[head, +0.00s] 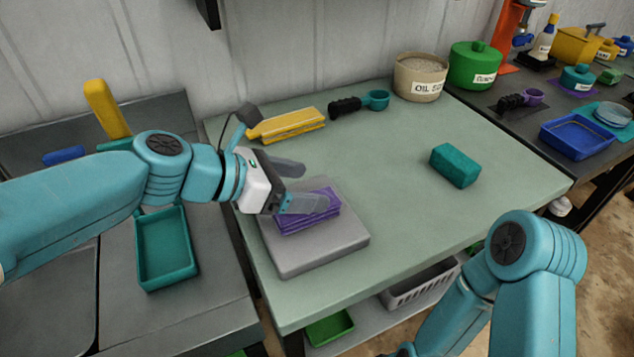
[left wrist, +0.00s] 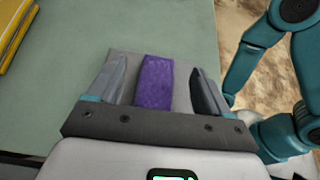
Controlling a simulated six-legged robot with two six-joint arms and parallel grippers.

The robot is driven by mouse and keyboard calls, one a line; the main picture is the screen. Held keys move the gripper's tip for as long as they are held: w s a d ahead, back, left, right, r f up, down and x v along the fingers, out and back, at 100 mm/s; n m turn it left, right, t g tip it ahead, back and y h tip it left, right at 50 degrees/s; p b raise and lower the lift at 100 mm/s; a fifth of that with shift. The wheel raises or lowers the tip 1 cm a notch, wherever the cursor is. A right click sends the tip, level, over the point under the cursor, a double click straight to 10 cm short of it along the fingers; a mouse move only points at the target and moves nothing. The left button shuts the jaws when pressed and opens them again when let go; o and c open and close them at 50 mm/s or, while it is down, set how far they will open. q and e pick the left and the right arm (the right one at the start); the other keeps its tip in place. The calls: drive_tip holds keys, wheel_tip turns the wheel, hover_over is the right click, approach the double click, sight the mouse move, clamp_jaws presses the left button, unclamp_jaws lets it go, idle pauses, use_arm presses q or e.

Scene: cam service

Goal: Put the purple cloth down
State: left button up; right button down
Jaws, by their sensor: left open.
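The purple cloth (head: 309,212) is a folded stack lying on a grey square slab (head: 318,256) at the table's left front. My left gripper (head: 298,184) is open, with its fingers on either side of the cloth. In the left wrist view the cloth (left wrist: 154,82) lies between the two fingers of the gripper (left wrist: 155,86), with a gap on each side. My right arm shows at the lower right of the head view, but its gripper is out of sight.
A teal block (head: 455,166) lies to the right on the green table (head: 400,200). An oil bin (head: 419,78) stands at the back. A teal tray (head: 165,250) is on the left counter.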

use_arm(q)
drive_tip(key=v, duration=0.8)
drive_tip(key=shift+p, duration=0.45)
drive_tip(key=shift+s, duration=0.1)
